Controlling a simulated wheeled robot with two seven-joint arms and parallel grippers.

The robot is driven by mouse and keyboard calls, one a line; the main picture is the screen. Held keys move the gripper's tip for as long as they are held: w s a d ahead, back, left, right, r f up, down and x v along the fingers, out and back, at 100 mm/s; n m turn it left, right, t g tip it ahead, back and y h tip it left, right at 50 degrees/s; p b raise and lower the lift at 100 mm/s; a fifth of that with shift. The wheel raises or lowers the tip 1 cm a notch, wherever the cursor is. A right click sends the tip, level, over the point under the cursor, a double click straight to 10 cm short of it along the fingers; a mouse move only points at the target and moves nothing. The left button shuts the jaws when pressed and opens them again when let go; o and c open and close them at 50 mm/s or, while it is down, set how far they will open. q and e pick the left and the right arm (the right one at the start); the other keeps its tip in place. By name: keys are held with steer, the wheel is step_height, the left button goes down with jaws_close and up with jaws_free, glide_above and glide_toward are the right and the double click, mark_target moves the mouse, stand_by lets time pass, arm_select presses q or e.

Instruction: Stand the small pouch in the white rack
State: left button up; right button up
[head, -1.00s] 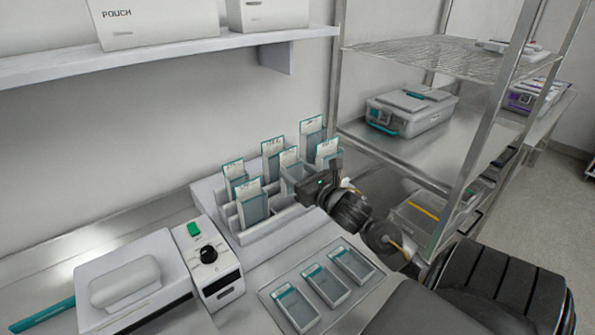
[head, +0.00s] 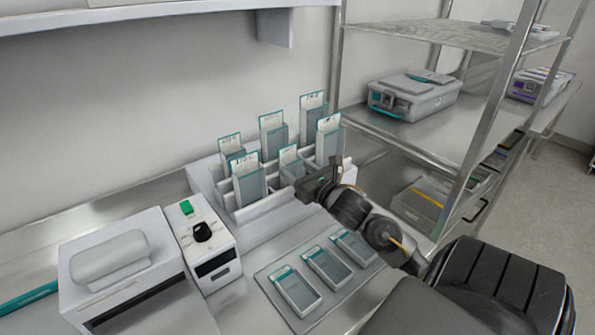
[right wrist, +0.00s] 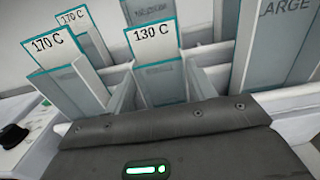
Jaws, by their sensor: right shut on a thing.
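The white rack (head: 262,208) stands against the wall with several larger labelled pouches upright in it, such as a front-left one (head: 247,180) and a right one (head: 328,142). The small pouch (head: 290,163), with a teal edge, stands upright and low among the rack's dividers. In the right wrist view a pouch labelled "130 C" (right wrist: 155,62) stands between white dividers, just beyond my gripper's body. My right gripper (head: 307,186) is shut on the small pouch at the rack's right part; its fingertips are mostly hidden. My left gripper is not in view.
Three pouches, one of them in the middle (head: 327,268), lie on a flat tray (head: 263,279) in front of the rack. A sealer with a black knob (head: 203,232) stands left of the rack.

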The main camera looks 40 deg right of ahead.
steer(key=o, duration=1.1)
steer(key=shift+s, duration=0.1)
steer(key=shift+s+f, duration=0.1)
steer(key=shift+s, duration=0.25)
steer(key=s+a, duration=0.1)
steer(key=s, duration=0.9)
steer(key=shift+w+a, duration=0.1)
